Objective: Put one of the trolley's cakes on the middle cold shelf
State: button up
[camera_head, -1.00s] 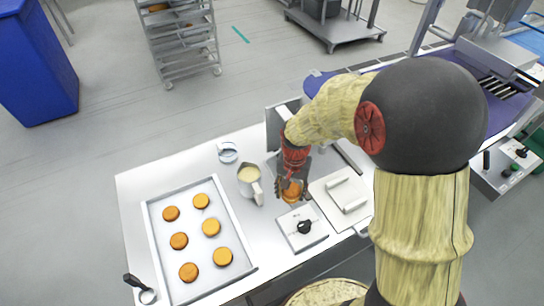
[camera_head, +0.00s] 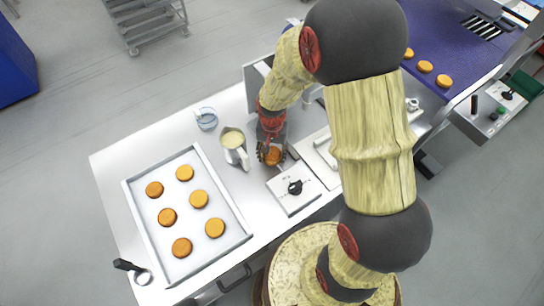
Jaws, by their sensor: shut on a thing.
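My gripper (camera_head: 270,150) is over the steel worktable, shut on a round orange-brown cake (camera_head: 274,156), between the jug and the small control box. The fingers partly cover the cake, and I cannot tell whether it touches what is below it. A wheeled grey rack (camera_head: 146,22), perhaps the trolley, stands on the floor at the upper left, cut off by the frame edge; no cakes show on the part in view. I cannot make out any cold shelf.
A tray (camera_head: 236,230) with several cakes (camera_head: 199,199) lies on the worktable (camera_head: 112,160). Close to my gripper are a jug (camera_head: 235,148), a glass cup (camera_head: 206,119) and a box with a black knob (camera_head: 295,188). A purple belt (camera_head: 455,50) carries cakes at upper right.

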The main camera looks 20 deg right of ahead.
jog(key=shift+f, duration=0.45)
jog(key=shift+f, duration=0.15)
jog(key=o, duration=0.8)
jog(key=shift+c, duration=0.2)
